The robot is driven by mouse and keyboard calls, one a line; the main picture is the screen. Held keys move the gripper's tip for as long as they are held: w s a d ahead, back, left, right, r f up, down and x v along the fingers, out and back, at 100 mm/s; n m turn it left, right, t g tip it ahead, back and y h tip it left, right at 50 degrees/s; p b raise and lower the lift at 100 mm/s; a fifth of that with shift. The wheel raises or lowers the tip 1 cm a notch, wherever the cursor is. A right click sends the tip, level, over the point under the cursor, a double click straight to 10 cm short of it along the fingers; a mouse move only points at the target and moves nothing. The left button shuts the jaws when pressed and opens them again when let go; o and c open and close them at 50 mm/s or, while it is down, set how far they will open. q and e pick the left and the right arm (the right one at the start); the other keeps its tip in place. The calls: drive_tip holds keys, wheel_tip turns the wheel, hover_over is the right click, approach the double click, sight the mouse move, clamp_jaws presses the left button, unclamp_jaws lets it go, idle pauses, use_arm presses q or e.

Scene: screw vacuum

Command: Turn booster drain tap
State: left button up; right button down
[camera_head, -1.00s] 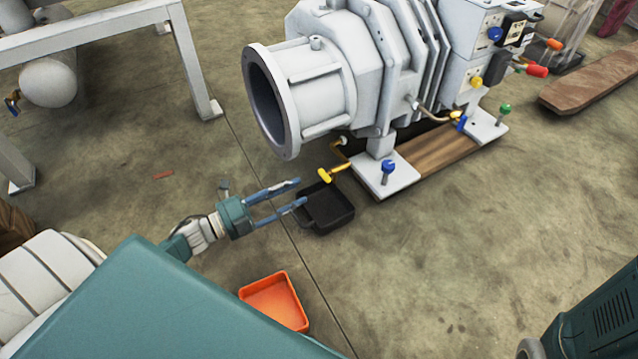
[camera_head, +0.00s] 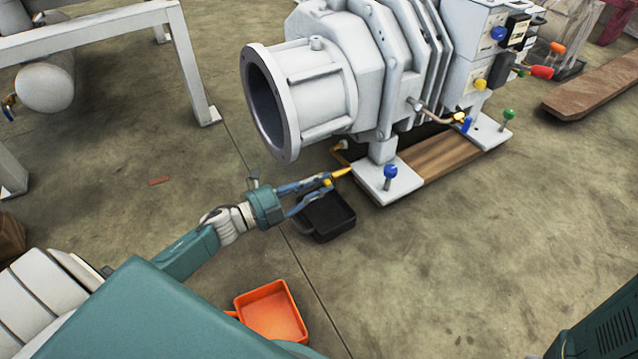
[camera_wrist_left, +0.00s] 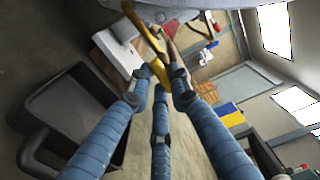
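The booster drain tap is a yellow handle (camera_head: 341,172) on a short pipe, low under the open round end of the pale grey pump (camera_head: 325,95). My left gripper (camera_head: 330,184) is at the tap, with its blue fingers reaching it from the left. In the left wrist view the yellow handle (camera_wrist_left: 150,45) runs down between the fingertips (camera_wrist_left: 158,86). The fingers are close around it, but I cannot tell whether they press on it. The fingertips partly hide the handle. My right gripper is not in view.
A black tray (camera_head: 330,218) lies on the floor just below the tap and my fingers. An orange tray (camera_head: 272,314) is nearer. A grey plate with a blue-topped bolt (camera_head: 390,173) is right of the tap. A grey frame (camera_head: 186,60) stands at the left.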

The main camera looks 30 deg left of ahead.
use_arm(q)
clamp_jaws()
drive_tip(key=n+p, duration=0.6)
drive_tip(key=n, duration=0.1)
drive_tip(key=shift+s+d+r, duration=0.1)
drive_tip(key=shift+r, duration=0.05)
drive_tip(key=shift+n+p, duration=0.75)
drive_tip(key=shift+n, duration=0.75)
